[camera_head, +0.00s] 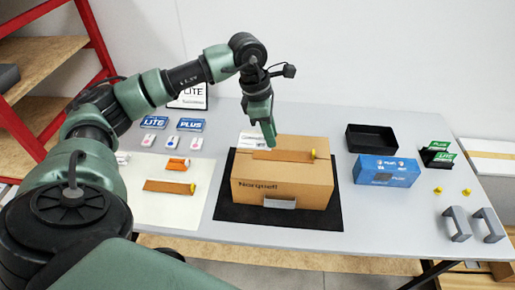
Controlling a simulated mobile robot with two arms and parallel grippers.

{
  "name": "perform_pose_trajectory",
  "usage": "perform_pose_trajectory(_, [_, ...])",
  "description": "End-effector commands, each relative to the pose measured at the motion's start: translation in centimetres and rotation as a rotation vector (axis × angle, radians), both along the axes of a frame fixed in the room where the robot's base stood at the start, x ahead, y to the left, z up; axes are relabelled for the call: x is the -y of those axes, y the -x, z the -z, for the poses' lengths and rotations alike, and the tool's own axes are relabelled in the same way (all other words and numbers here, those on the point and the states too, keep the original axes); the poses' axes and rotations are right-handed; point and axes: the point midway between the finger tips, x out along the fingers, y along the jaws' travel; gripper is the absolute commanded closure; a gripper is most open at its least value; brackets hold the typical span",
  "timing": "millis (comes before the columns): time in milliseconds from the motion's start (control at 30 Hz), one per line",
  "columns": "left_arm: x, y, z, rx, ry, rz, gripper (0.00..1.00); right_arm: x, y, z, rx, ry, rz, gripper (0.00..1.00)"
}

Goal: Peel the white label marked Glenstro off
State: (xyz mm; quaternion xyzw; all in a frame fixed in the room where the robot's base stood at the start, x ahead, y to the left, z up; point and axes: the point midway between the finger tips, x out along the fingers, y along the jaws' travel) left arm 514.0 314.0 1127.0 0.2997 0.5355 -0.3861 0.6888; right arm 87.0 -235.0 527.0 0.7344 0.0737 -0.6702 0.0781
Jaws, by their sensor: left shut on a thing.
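A brown cardboard box (283,187) stands on a black mat (232,205) in the middle of the table. A white label (250,140) with small print, too small to read, shows at the back left of the box's top. My left gripper (271,142) points down at the label's right end and is shut on it, with the tips partly hiding that end. The label looks mostly flat; I cannot tell whether any of it has lifted. My right gripper is not in view.
A brown strip (284,155) with a yellow end lies across the box top, close to the gripper. A blue box (386,171) and black tray (371,138) stand to the right, grey handles (457,224) beyond. A cream mat (155,212) with small parts lies left.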

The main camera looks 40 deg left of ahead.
Motion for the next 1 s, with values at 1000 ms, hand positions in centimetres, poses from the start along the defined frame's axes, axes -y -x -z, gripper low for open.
perform_pose_trajectory(1000, [6.0,8.4,0.1,0.001,0.001,0.001,1.00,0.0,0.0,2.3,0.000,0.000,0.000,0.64])
